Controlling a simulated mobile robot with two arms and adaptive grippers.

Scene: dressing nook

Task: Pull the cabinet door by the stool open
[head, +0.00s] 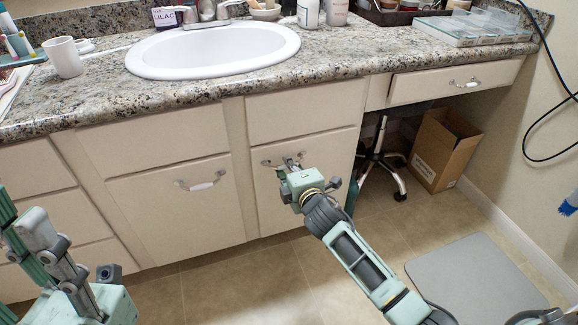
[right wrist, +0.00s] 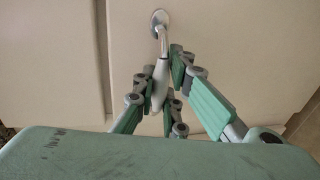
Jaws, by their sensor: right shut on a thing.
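The cabinet door by the stool (head: 312,203) is a cream panel under the sink counter, and it looks flush with the cabinet front. Its curved metal handle with a pale middle (head: 268,162) is near its top edge. My right gripper (head: 292,166) is at this handle. In the right wrist view my right gripper (right wrist: 166,88) has its fingers shut around the handle (right wrist: 160,68). The stool (head: 380,160) has a chrome base and stands just right of the door, partly hidden under the counter. My left gripper (head: 22,215) is at the lower left, away from the cabinets, with its fingers apart and empty.
A second door (head: 175,215) with its own handle is to the left. A cardboard box (head: 440,150) stands right of the stool, and a grey mat (head: 475,275) lies on the floor. The tiled floor before the door (head: 240,285) is clear except for my arm.

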